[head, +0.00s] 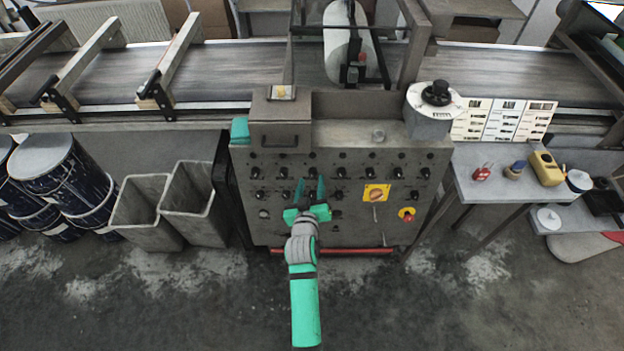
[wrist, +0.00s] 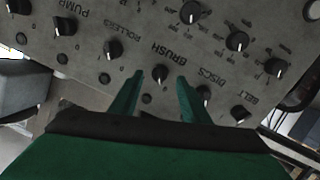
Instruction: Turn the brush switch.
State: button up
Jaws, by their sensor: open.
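The brush switch (wrist: 160,73) is a black rotary knob with a pale pointer mark, on the grey panel beneath the BRUSH label. In the wrist view it appears between the tips of my gripper (wrist: 161,77), whose two green fingers are apart and empty. How far the tips are from the knob is hard to tell. In the head view my gripper (head: 310,184) is in front of the control panel (head: 340,222), its fingers pointing at the knob rows. The gripper and arm hide part of the lower rows there.
The rollers knob (wrist: 112,49) and discs knob (wrist: 204,94) flank the brush switch closely. A yellow-plated orange switch (head: 376,194) and a red stop button (head: 407,215) are farther right. A side table (head: 505,190) stands right, grey bins (head: 190,205) left.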

jog(key=v, duration=0.7)
jog(key=shift+s+r, duration=0.15)
jog(key=shift+s, duration=0.25)
jog(key=s+f+y, duration=0.1)
jog(key=s+f, duration=0.2)
jog(key=s, duration=1.7)
jog(key=s+r+m, duration=0.1)
jog(key=s+r, duration=0.3)
jog(key=s, duration=0.4)
jog(key=s+r+m, duration=0.1)
jog(key=s+r, duration=0.2)
jog(key=s, duration=0.6)
jog(key=shift+s+d+r+m, duration=0.3)
jog(key=shift+d+r+m, duration=0.1)
